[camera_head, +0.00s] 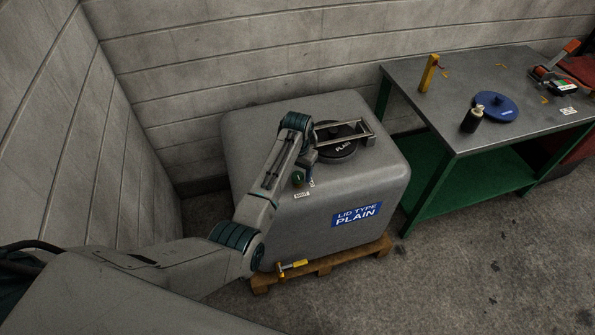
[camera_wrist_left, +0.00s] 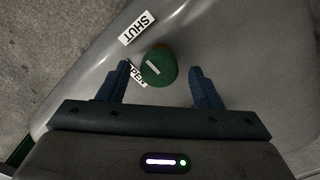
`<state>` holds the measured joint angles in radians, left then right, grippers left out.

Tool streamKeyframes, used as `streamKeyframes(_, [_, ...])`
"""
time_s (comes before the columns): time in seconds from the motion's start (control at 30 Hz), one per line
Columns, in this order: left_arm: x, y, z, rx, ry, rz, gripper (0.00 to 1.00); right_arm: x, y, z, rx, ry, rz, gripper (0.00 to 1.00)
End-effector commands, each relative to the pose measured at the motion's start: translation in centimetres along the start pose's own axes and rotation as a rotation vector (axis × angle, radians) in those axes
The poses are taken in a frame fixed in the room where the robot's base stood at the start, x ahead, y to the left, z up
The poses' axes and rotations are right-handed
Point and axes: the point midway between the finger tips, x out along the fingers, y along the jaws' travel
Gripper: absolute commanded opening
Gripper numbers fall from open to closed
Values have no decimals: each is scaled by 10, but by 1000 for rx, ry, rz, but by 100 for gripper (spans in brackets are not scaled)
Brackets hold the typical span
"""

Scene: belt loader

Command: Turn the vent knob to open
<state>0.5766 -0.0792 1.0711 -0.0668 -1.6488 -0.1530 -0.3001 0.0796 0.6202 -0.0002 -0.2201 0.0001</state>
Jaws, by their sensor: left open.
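The vent knob (camera_head: 298,178) is a small green knob on top of a grey tank (camera_head: 260,150), near its front edge. In the left wrist view the knob (camera_wrist_left: 158,68) has a short white mark, tilted, on its face. A SHUT label (camera_wrist_left: 138,28) lies up and left of it. An OPEN label (camera_wrist_left: 136,74) lies at its lower left, partly covered by a finger and the knob. My left gripper (camera_wrist_left: 160,70) is open, its two blue fingers on either side of the knob with gaps showing. The fingertips are hard to make out in the head view. My right gripper is not in view.
The tank stands on a wooden pallet (camera_head: 345,257) near block walls.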

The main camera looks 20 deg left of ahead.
Motion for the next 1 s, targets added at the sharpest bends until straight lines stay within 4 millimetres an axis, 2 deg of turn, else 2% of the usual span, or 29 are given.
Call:
streamKeyframes(0.13, [7,0,0,0,-1,0,59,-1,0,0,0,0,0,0])
streamKeyframes(0.37, [7,0,0,0,0,0,59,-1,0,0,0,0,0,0])
streamKeyframes(0.6, [7,0,0,0,0,0,14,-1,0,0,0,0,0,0])
streamKeyframes(1.0, [4,0,0,-67,-1,0,14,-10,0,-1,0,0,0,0])
